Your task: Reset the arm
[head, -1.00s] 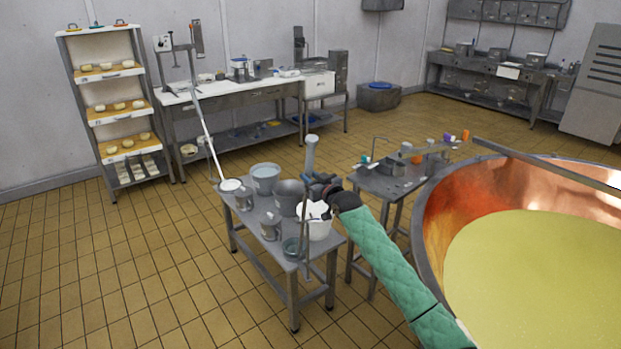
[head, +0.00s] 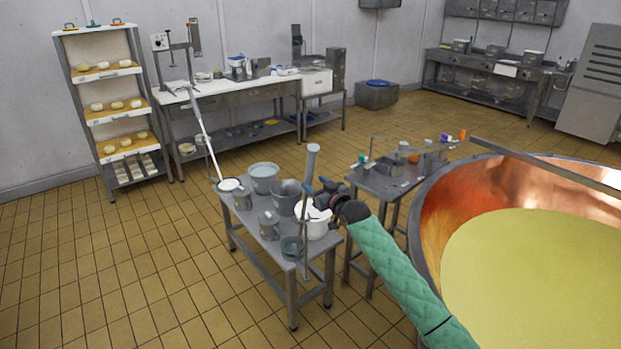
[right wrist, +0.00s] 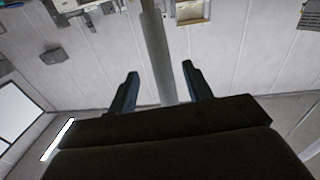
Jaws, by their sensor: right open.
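My right gripper (head: 317,188) is above the front right of the small metal table (head: 262,215). Its arm, in a green quilted sleeve, comes in from the lower right. The two fingers (right wrist: 159,82) are spread apart in the right wrist view, and a pale upright pole (right wrist: 158,50) shows between them without visible contact. In the head view a grey-blue upright handle (head: 312,160) rises just behind the fingers; a thin rod shows below the gripper. Whether they are one tool is hard to tell. My left gripper is out of view.
Grey buckets (head: 264,178), metal jugs (head: 268,225) and a white bucket (head: 314,228) crowd the small table. A second table (head: 385,185) stands close to the right. A large copper vat (head: 440,205) of yellow liquid fills the right side. Floor at left is clear.

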